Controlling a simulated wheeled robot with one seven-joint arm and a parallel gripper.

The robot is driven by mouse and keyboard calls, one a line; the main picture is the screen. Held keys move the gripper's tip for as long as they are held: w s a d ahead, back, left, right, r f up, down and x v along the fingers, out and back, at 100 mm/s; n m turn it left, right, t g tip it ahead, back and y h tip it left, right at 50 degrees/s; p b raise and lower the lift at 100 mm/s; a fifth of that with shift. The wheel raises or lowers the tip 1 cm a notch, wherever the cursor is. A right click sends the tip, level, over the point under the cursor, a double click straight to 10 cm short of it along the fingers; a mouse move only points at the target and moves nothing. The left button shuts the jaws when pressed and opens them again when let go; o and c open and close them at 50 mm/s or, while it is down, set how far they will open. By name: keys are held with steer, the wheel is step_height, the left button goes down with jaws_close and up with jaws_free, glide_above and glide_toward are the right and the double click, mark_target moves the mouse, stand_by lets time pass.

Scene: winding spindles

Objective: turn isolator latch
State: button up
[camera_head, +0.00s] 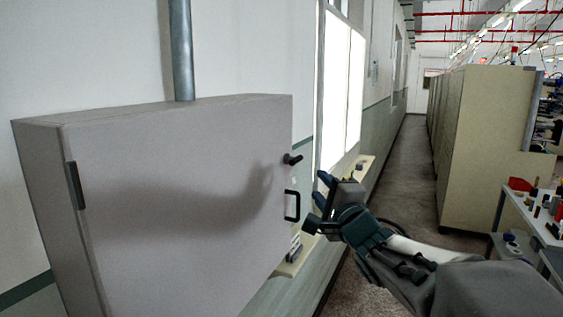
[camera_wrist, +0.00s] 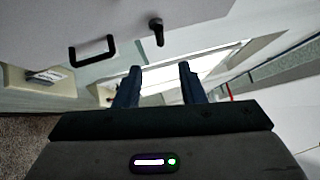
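A grey wall cabinet (camera_head: 180,190) fills the left of the head view, with its door closed. A small black latch (camera_head: 292,159) sticks out near the door's right edge. Below it is a black D-shaped handle (camera_head: 292,205). In the wrist view the latch (camera_wrist: 156,30) is at top centre and the handle (camera_wrist: 92,49) is to its left. My gripper (camera_head: 318,200) is right of the handle, apart from both. In the wrist view its two fingers (camera_wrist: 160,85) are spread with nothing between them.
A grey pipe (camera_head: 181,50) runs up from the cabinet top. A ledge (camera_head: 290,262) with small items runs along the wall below a bright window (camera_head: 340,90). A bench (camera_head: 535,215) with small parts stands at right. The aisle floor (camera_head: 400,165) is clear.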

mark_target(298, 161)
steer(key=p+x, duration=0.3)
steer(key=x, duration=1)
steer(key=shift+w, duration=0.3)
jaws_close()
